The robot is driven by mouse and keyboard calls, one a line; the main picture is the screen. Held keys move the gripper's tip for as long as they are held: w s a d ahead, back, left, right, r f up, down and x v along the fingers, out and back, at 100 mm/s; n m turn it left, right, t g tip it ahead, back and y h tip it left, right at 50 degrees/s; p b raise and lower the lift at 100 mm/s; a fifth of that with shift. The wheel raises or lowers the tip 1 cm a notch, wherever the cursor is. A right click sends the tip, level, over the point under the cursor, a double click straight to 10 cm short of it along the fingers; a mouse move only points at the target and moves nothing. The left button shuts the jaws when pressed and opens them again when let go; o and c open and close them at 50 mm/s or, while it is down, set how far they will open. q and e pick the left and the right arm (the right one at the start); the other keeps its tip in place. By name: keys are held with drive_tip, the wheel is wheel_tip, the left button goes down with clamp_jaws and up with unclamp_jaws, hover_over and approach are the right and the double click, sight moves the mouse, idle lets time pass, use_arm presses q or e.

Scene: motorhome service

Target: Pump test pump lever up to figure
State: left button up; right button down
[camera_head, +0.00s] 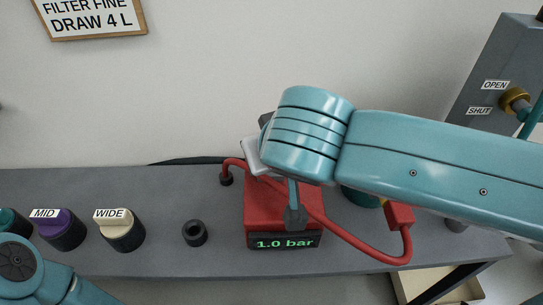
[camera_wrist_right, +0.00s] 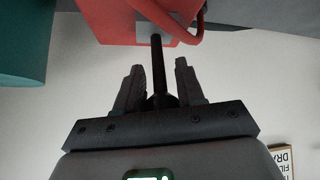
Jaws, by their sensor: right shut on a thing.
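The red test pump (camera_head: 257,208) stands on the grey bench, and its display (camera_head: 283,241) reads 1.0 bar. In the right wrist view, the pump's red body (camera_wrist_right: 135,18) is at the top and its black lever (camera_wrist_right: 156,55) runs from it between my fingers. My right gripper (camera_wrist_right: 155,78) is shut on the lever, with a dark finger on each side. In the head view, my right arm reaches in from the right over the pump and hides most of the lever and gripper. Part of my left arm shows at the lower left; its gripper is out of view.
A red hose (camera_head: 362,245) loops from the pump to a red fitting (camera_head: 399,214) at the right. A black socket (camera_head: 195,233) and a cream WIDE cap (camera_head: 122,231) stand left on the bench (camera_head: 160,262). A grey panel (camera_head: 497,75) with OPEN and SHUT labels is at the right.

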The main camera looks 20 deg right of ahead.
drive_tip(key=shift+s+a+f, duration=0.1)
drive_tip(key=shift+s+f, duration=0.05)
drive_tip(key=shift+s, duration=0.1)
drive_tip(key=c, duration=0.8)
unclamp_jaws()
drive_tip(key=shift+s+r, duration=0.15)
drive_tip(key=shift+r, duration=0.2)
drive_tip(key=p+v, duration=0.3)
drive_tip(key=v, duration=1.2)
drive_tip(key=shift+s+r, duration=0.2)
drive_tip(key=shift+s, duration=0.1)
